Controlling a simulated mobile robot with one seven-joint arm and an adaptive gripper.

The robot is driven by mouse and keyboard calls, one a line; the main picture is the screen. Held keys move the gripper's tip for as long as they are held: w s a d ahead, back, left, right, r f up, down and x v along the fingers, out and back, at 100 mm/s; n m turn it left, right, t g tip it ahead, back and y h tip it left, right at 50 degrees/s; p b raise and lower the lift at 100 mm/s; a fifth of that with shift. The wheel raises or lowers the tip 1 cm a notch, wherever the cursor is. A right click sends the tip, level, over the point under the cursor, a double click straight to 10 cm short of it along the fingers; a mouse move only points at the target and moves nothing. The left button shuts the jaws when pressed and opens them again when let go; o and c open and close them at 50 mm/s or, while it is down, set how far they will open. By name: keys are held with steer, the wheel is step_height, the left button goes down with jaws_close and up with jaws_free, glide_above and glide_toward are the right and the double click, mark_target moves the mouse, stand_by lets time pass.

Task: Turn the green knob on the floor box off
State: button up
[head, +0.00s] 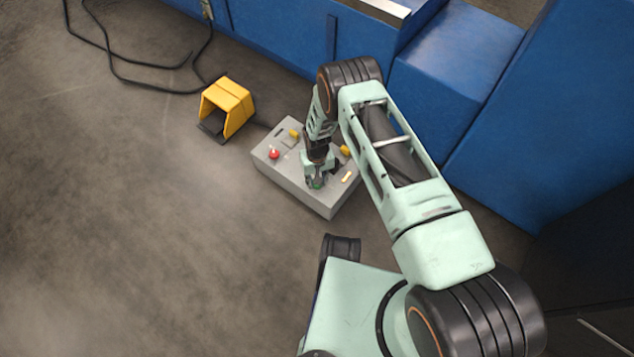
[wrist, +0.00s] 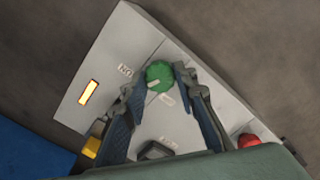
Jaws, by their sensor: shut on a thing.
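The grey floor box (head: 283,178) stands on the floor near the blue machine in the head view. The green knob (wrist: 159,75) sits on its top face, between my fingertips in the wrist view. A pale pointer mark on the knob slants toward the lower left. Small labels lie on both sides of it; I cannot read them surely. My gripper (wrist: 159,79) points down and is shut on the green knob. In the head view my gripper (head: 316,184) covers most of the knob, with a little green showing.
Blue cabinets (head: 455,75) stand behind; floor at left is clear.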

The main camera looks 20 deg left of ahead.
steer(key=n+b, duration=0.1)
steer(key=n, duration=0.1)
steer(key=shift+n, duration=0.4)
steer(key=n, duration=0.3)
steer(key=shift+n, duration=0.3)
steer(key=n, duration=0.3)
steer(key=shift+n, duration=2.2)
steer(key=o, duration=1.2)
steer(key=shift+c, duration=0.2)
step_height(320, 180, up, 12)
